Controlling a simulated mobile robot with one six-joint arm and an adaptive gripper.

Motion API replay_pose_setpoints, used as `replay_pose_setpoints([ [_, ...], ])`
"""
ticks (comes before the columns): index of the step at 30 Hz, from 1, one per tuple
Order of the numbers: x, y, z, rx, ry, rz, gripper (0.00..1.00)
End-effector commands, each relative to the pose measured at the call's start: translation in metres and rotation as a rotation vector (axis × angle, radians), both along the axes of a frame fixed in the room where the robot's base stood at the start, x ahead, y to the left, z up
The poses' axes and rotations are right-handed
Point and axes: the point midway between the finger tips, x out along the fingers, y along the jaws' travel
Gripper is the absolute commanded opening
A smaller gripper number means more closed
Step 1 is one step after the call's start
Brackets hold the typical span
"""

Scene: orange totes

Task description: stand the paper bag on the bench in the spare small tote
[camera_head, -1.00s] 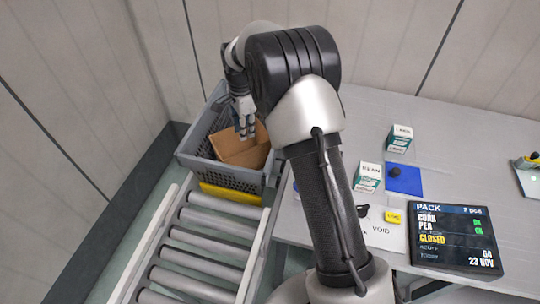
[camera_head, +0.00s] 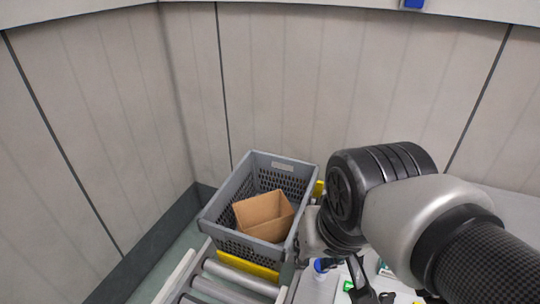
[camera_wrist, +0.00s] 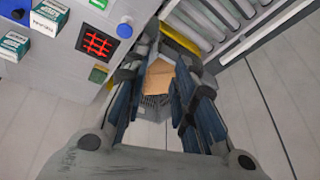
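A brown, open-topped, box-like thing (camera_head: 263,215), seemingly the paper bag, rests tilted inside a grey perforated tote (camera_head: 222,203) at the end of the rollers. In the wrist view the brown thing (camera_wrist: 158,77) shows beyond and between my fingers, apart from them. My gripper (camera_wrist: 164,62) is open, its two fingers spread with nothing held. In the head view my arm is right of the tote, and dark parts of my gripper (camera_head: 358,282) show low beside it. I cannot make out another small tote.
A roller conveyor (camera_head: 232,283) with a yellow strip (camera_head: 248,265) lies before the tote. A white bottle with a blue cap (camera_head: 321,265) stands close on its right. In the wrist view, teal-and-white boxes (camera_wrist: 48,16) and a red-grid panel (camera_wrist: 97,43) sit on the bench. Walls stand behind.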

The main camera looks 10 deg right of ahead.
Motion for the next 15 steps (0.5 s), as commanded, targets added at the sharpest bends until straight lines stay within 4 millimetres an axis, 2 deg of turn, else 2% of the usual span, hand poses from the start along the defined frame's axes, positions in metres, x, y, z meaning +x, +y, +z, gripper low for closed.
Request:
replay_pose_setpoints([
  [1, -0.016, 0.000, -0.004, -0.018, -0.018, 0.043, 0.25],
  [3, -0.031, -0.001, -0.010, -0.039, -0.031, 0.095, 0.25],
  [6, -0.043, -0.001, -0.016, -0.061, -0.044, 0.144, 0.25],
  [15, -0.049, -0.001, -0.020, -0.071, -0.047, 0.169, 0.25],
])
